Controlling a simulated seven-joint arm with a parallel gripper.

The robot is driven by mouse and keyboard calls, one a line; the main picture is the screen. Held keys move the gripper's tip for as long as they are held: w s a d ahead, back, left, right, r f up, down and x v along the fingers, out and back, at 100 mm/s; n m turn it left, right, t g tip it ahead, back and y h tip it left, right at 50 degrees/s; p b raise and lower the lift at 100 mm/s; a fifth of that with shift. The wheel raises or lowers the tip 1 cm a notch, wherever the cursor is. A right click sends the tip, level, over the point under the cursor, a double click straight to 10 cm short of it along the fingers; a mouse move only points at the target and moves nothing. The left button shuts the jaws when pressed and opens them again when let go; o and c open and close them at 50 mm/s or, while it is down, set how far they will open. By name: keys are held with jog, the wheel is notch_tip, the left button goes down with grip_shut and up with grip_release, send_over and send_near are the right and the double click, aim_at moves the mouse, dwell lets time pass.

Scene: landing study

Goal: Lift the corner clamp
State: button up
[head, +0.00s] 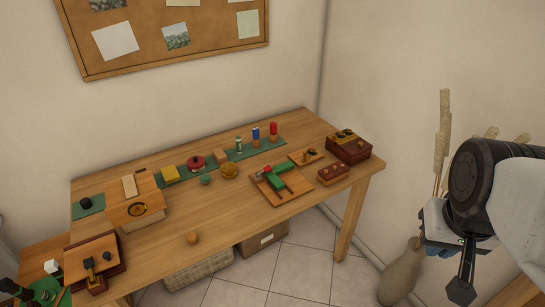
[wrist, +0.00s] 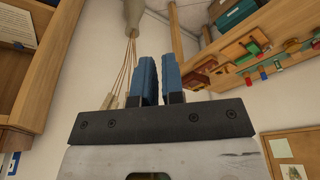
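A green clamp-like tool with red parts (head: 277,179) lies on a small wooden tray (head: 262,189) on the right half of the workbench. It looks like the corner clamp, but it is small and its details are unclear. My gripper (head: 437,249) is far to the right of the bench, away from the tool. In the wrist view its two blue fingers (wrist: 160,78) stand close together with a narrow gap and nothing held between them.
The wooden workbench (head: 217,213) also bears a red-brown box (head: 349,149), a small reddish block (head: 333,175), a red round item (head: 196,162) and a book-like wooden box (head: 137,208). A tall vase (head: 401,273) with dried stalks stands below my gripper. The bench's front middle is mostly clear.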

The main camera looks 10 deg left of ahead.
jog(key=o, duration=0.5)
jog(key=shift+w+a+r, duration=0.1)
jog(key=shift+w, duration=0.15)
jog(key=shift+o, duration=0.6)
jog(key=w+a+r+n, duration=0.1)
jog(key=w+a+n, duration=0.1)
jog(key=w, duration=0.5)
jog(key=w+a+r+n+g, duration=0.1)
jog(key=w+a+n, duration=0.2)
jog(key=w+n, duration=0.2)
jog(key=w, duration=0.3)
jog(key=shift+w+a+r, duration=0.15)
jog(key=shift+a, duration=0.2)
jog(key=w+a+f+n+g, duration=0.1)
jog(key=w+a+n, duration=0.25)
jog(key=w, duration=0.35)
jog(key=w+a+f+n+g, duration=0.1)
jog(key=w+a+f+n, duration=0.15)
jog(key=w+a, duration=0.3)
jog(key=n+g+h, duration=0.2)
jog(key=n, duration=1.2)
send_near(264, 171)
jog(key=w+d, duration=0.1)
jog(key=shift+w+d+f, duration=0.2)
jog(key=shift+f, duration=0.1)
jog(key=shift+f, duration=0.1)
jog(key=shift+x, duration=3.85)
